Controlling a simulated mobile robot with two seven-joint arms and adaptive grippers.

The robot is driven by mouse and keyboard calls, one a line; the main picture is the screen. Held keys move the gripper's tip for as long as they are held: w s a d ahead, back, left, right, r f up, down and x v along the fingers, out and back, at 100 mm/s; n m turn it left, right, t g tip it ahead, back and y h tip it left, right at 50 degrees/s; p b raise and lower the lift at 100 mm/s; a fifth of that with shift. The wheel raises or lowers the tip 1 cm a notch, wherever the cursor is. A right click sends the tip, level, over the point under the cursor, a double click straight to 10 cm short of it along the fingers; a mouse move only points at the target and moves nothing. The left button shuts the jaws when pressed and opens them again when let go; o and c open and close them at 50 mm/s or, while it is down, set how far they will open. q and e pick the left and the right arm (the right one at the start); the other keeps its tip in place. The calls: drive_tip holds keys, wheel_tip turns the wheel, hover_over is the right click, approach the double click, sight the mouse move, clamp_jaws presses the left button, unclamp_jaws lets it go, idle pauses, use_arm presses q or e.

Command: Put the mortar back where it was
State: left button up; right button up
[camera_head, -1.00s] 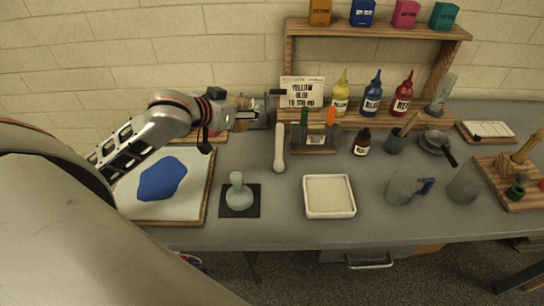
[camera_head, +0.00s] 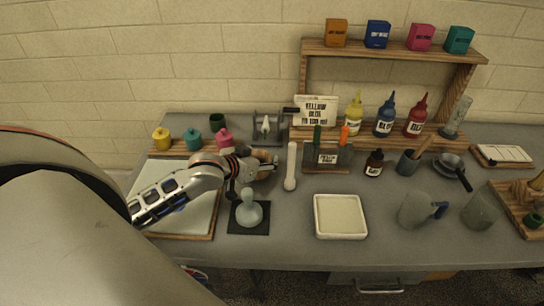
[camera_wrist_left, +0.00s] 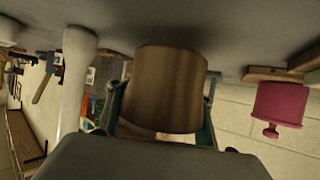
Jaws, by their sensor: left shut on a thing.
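A brown wooden cylinder, which I take to be the mortar (camera_head: 266,157), is in my left gripper (camera_head: 257,168). In the left wrist view the mortar (camera_wrist_left: 165,88) sits between the two fingers, which are shut on it. It is close to the grey table top, but I cannot tell whether it touches. In the head view the gripper is behind the glass muller (camera_head: 249,211) and left of the white pestle-like rod (camera_head: 291,168). The gripper partly hides the mortar. My right gripper is not in view.
The muller stands on a black mat (camera_head: 236,230). A pink pot (camera_head: 225,138) stands behind my left gripper, with teal and yellow pots further left. A white tray (camera_head: 318,236) and a labelled rack (camera_head: 328,168) are to the right. A framed white sheet (camera_head: 208,237) lies under my arm.

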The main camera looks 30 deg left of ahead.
use_arm(q)
drive_tip(key=x, duration=0.2)
drive_tip(key=shift+w, duration=0.25)
drive_tip(key=shift+f, duration=0.25)
drive_tip(key=o, duration=1.5)
drive_tip(key=shift+r, duration=0.1)
drive_tip(key=shift+s+r, duration=0.15)
drive_tip(key=shift+s, duration=0.15)
drive_tip(key=v, duration=1.1)
drive_tip(key=shift+s+r, duration=0.2)
